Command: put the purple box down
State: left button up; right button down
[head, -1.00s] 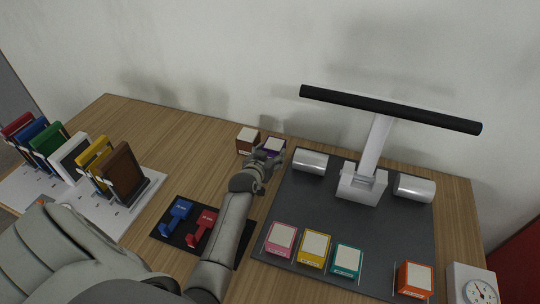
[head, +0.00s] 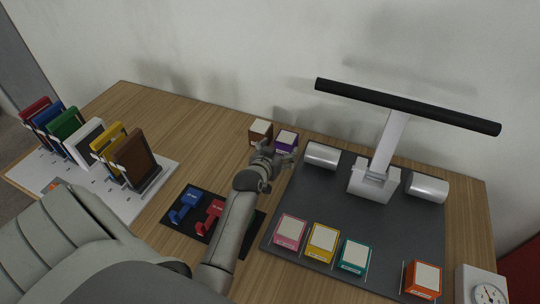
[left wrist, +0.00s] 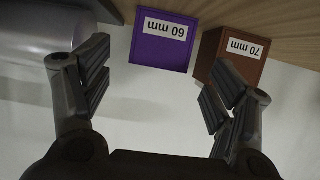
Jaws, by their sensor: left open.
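The purple box (head: 286,139), with a white top, stands on the wooden table at the back, just left of the dark mat. In the left wrist view the purple box (left wrist: 160,48) shows upside down with a "60 mm" label. A brown box (head: 260,131) stands close at its left; its "70 mm" label shows in the left wrist view (left wrist: 232,62). My left gripper (head: 279,157) is open and empty on the near side of the purple box. In the left wrist view its fingers (left wrist: 155,88) are spread wide, with a gap to the box. My right gripper is not in view.
The dark mat (head: 330,195) holds a stand with a black bar (head: 405,107), two metal cylinders, and pink, yellow, teal and orange boxes. Blue and red clamp-like pieces (head: 198,212) lie near my forearm. A rack of coloured panels (head: 135,160) stands left. A dial device (head: 484,290) is front right.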

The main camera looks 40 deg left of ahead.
pick_arm(q)
jog(key=v, duration=0.8)
jog(key=shift+s+b, duration=0.2)
jog(key=shift+b, duration=0.15)
